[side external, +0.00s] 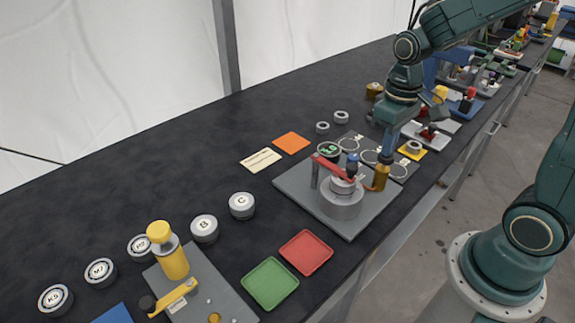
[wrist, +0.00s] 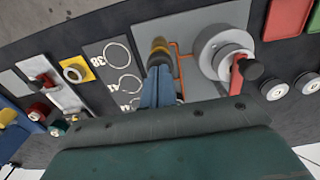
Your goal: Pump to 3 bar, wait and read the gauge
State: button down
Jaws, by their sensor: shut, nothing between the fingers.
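The pump rig stands on a grey plate (side external: 290,182). A grey round chamber (side external: 342,203) with a red lever (side external: 333,167) sits at its middle; the chamber also shows in the wrist view (wrist: 218,45). A round dial with green marks (side external: 329,149), perhaps the gauge, stands at the plate's back edge; its reading is too small to tell. A brass cylinder (side external: 381,178) stands at the plate's right, joined to the chamber by an orange line (wrist: 186,56). My gripper (side external: 387,160) is shut and empty, pointing down at the brass cylinder's top. I cannot tell whether they touch.
Green (side external: 269,284) and red (side external: 306,253) trays lie in front of the rig. Several lettered round weights (side external: 204,228) and a yellow-topped post (side external: 172,258) stand at left. An orange square (side external: 291,143) lies behind. Other fixtures crowd the right.

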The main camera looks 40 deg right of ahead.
jog(key=shift+r, duration=1.05)
jog(key=shift+f, duration=0.25)
jog(key=shift+f, duration=1.75)
jog(key=shift+r, duration=2)
jog(key=shift+r, duration=3)
